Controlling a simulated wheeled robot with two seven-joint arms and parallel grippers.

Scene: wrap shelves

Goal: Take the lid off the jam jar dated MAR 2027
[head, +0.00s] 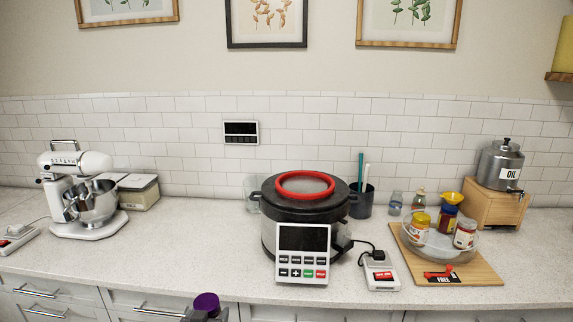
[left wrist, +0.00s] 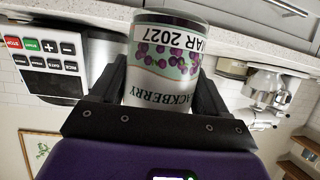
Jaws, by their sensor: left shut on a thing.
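In the left wrist view a jar (left wrist: 165,55) with a blackberry label fills the space between the fingers of my left gripper (left wrist: 162,80), which is shut on it. Its label shows berries and a date whose visible part reads "AR 2027"; the first letter is at the curved edge. The picture is upside down, so the jar is roughly upright. The lid end is hidden behind my gripper. In the head view only a purple and grey part of my left gripper (head: 206,303) shows at the bottom edge; the jar cannot be made out there. My right gripper is not in view.
A black cooker (head: 305,205) with a red ring stands mid-counter behind a keypad display (head: 302,262). At right, several jars sit on a clear round tray (head: 437,252) on a wooden board (head: 480,277). A mixer (head: 85,195) is at left.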

